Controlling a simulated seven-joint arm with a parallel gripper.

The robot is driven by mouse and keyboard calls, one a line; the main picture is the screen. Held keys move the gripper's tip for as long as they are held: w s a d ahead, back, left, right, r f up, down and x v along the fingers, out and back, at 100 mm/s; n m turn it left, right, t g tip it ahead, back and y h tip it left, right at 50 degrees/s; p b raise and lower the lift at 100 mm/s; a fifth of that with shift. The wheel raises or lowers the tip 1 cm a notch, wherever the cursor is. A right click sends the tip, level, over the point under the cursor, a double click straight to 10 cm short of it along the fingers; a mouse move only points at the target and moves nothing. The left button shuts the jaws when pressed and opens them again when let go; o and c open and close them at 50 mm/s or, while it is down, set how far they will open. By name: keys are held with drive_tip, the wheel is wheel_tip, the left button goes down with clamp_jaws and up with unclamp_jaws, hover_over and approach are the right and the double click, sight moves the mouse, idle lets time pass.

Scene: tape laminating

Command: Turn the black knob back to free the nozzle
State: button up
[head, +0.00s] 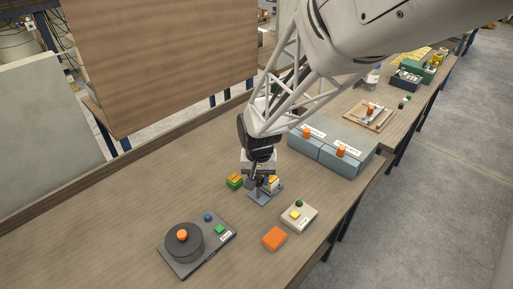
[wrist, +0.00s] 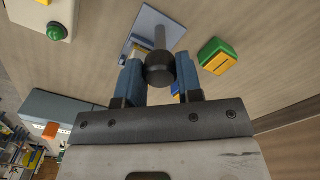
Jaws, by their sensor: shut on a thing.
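The black knob (wrist: 159,71) sits between the two blue fingers of my gripper (wrist: 159,80) in the wrist view. The gripper is shut on it, with a finger on each side. A grey post (wrist: 160,36) runs from the knob over a blue-grey base plate (wrist: 142,22). In the head view my gripper (head: 261,178) is low over this plate (head: 258,199) and hides most of the knob. A small yellow and white part (head: 272,184) stands on the plate just right of the gripper. I cannot make out the nozzle clearly.
A green and yellow block (head: 234,181) lies left of the plate. A white button box (head: 298,216) and an orange block (head: 274,238) are in front to the right. A dark turntable (head: 185,243) is front left. Two grey-blue boxes (head: 340,157) stand behind right.

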drive_tip(key=n, duration=0.3)
drive_tip(key=shift+n, duration=2.3)
drive_tip(key=o, duration=0.9)
drive_tip(key=shift+r, duration=0.1)
drive_tip(key=shift+r, duration=3.85)
drive_tip(key=shift+d, duration=0.1)
